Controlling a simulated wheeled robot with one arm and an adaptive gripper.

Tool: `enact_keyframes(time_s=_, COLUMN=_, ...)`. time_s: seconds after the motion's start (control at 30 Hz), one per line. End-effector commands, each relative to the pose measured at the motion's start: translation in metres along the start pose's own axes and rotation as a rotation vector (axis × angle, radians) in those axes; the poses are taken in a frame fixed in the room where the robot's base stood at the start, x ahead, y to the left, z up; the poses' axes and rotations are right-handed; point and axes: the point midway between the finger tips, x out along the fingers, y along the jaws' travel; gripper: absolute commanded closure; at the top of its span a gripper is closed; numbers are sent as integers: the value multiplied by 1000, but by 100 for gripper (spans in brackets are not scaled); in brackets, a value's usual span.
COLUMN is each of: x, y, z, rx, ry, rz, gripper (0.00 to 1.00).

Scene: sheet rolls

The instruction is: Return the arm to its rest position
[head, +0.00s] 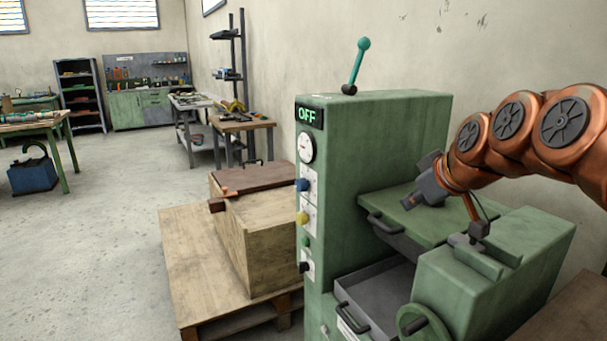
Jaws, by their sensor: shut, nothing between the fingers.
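My copper-coloured arm (505,122) reaches in from the right edge, over the right part of the green machine (375,125). My grey gripper (411,198) is at its end, pointing down and left. It shows in front of the machine's green flat top (400,219), near a dark handle (385,228). The gripper is shut and empty. Whether it touches the green surface cannot be told from this one view.
A wooden crate (275,248) stands on a pallet (190,260).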

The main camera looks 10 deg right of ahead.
Motion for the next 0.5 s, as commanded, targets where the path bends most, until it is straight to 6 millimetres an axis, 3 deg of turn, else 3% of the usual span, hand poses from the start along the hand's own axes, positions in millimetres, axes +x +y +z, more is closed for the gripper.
enact_keyframes(time_s=0.17, x=18, y=-59, z=43, rx=52, ry=-142, rz=-87, gripper=100)
enact_keyframes(time_s=0.37, x=26, y=-133, z=120, rx=147, ry=-375, rz=-169, gripper=100)
enact_keyframes(time_s=0.5, x=21, y=-177, z=182, rx=222, ry=-556, rz=-192, gripper=100)
